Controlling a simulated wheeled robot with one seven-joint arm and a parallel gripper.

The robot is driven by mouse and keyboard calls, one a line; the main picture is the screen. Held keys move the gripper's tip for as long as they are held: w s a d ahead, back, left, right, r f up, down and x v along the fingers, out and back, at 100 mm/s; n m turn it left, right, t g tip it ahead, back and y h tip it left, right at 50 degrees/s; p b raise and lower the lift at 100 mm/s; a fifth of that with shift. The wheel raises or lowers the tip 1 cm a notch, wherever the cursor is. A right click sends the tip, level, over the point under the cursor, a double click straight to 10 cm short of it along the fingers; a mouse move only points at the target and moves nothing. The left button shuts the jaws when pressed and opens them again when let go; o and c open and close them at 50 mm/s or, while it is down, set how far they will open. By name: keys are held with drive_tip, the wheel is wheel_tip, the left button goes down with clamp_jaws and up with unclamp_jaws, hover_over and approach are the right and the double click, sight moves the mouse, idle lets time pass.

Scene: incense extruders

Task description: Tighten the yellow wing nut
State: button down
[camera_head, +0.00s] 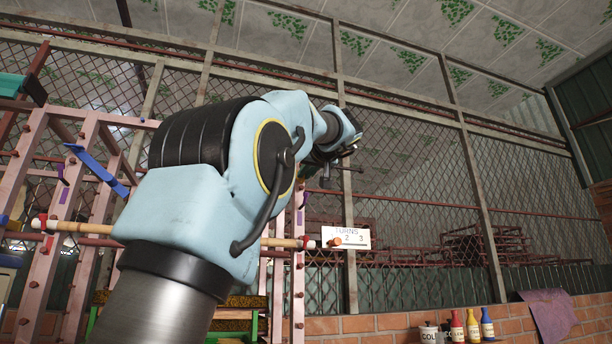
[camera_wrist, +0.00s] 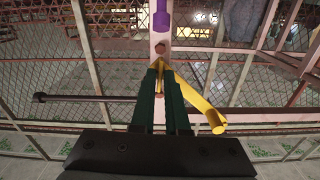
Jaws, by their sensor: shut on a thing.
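The yellow wing nut (camera_wrist: 198,103) shows in the wrist view. One long yellow arm slants down and right from the post to a rounded end. Its hub is mostly hidden behind my dark green fingers. My gripper (camera_wrist: 161,68) is closed at the hub, its fingertips close together on the nut. Just what part they hold is hidden. In the head view my gripper (camera_head: 335,152) is small and dark at the end of my raised arm. I cannot make out the nut there.
A pale post (camera_wrist: 160,42) with a purple piece (camera_wrist: 161,15) lies beyond the fingertips. A dark rod (camera_wrist: 85,98) sticks out left. Pink frames (camera_head: 84,200) crowd the left.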

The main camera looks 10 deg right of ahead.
drive_tip(key=m, duration=0.4)
drive_tip(key=shift+m+b, duration=0.3)
drive_tip(key=shift+b, duration=0.1)
drive_tip(key=m, duration=0.3)
drive_tip(key=shift+m, duration=0.3)
drive_tip(key=m, duration=0.4)
drive_tip(key=shift+m+p, duration=0.45)
drive_tip(key=shift+m, duration=1.55)
drive_tip(key=c, duration=0.9)
unclamp_jaws()
